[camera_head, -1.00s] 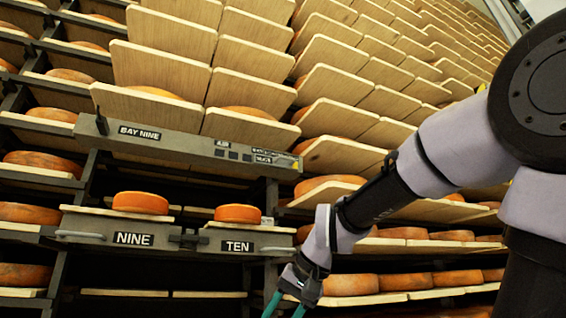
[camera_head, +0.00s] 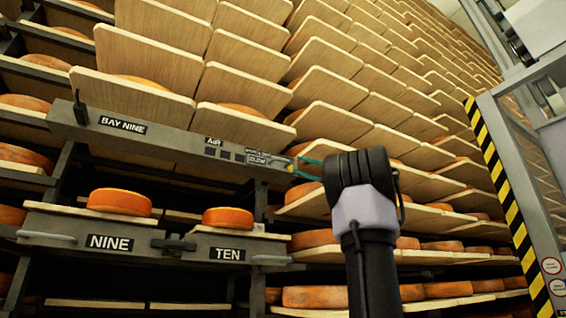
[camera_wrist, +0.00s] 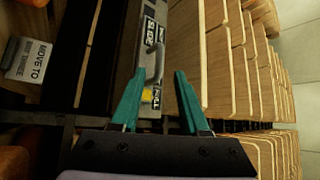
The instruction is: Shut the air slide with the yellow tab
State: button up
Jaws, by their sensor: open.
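The grey bar marked BAY NINE (camera_head: 170,138) runs across the rack front and carries an AIR label and small dark windows. The yellow tab (camera_head: 290,167) is at the bar's right end; it also shows in the wrist view (camera_wrist: 147,95), partly behind a finger. A grey handle (camera_wrist: 154,62) stands on the labelled plate beside it. My gripper (camera_head: 302,168) is open, its teal fingers pointing left at the bar's right end. In the wrist view my gripper (camera_wrist: 160,73) has the plate's end between its fingers. Contact with the tab or handle cannot be told.
Orange cheese wheels sit on the drawers marked NINE (camera_head: 110,242) and TEN (camera_head: 228,254) below the bar. Wooden boards (camera_head: 330,130) fill the rack above and right. A yellow-black striped post (camera_head: 505,190) stands right. A MOVE TO label (camera_wrist: 35,60) is left in the wrist view.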

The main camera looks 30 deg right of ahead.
aim_at(283, 161)
jog(key=x, duration=0.7)
jog(key=shift+w+a, duration=0.1)
jog(key=shift+a, duration=0.1)
grip_shut()
dwell(1.1)
